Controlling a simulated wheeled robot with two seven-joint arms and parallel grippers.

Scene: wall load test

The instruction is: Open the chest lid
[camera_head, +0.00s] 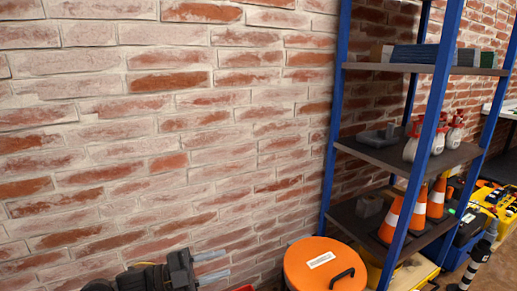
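No chest that I can identify shows in this view. My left gripper (211,265) is low in the picture, left of centre, in front of the brick wall. Its two grey fingers point right with a gap between them, and nothing shows in the gap. To its right, apart from it, is a round orange lid (308,268) with a black handle and a white label. The lid sits flat at the bottom edge, so what it covers is mostly hidden. My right gripper cannot be made out.
A blue-framed shelf rack (443,80) stands against the brick wall (150,130). It holds spray bottles (412,140), orange traffic cones (391,221) and a grey tray (376,139). Yellow and black items (495,203) lie at the far right. A sliver of red (244,288) shows at the bottom edge.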

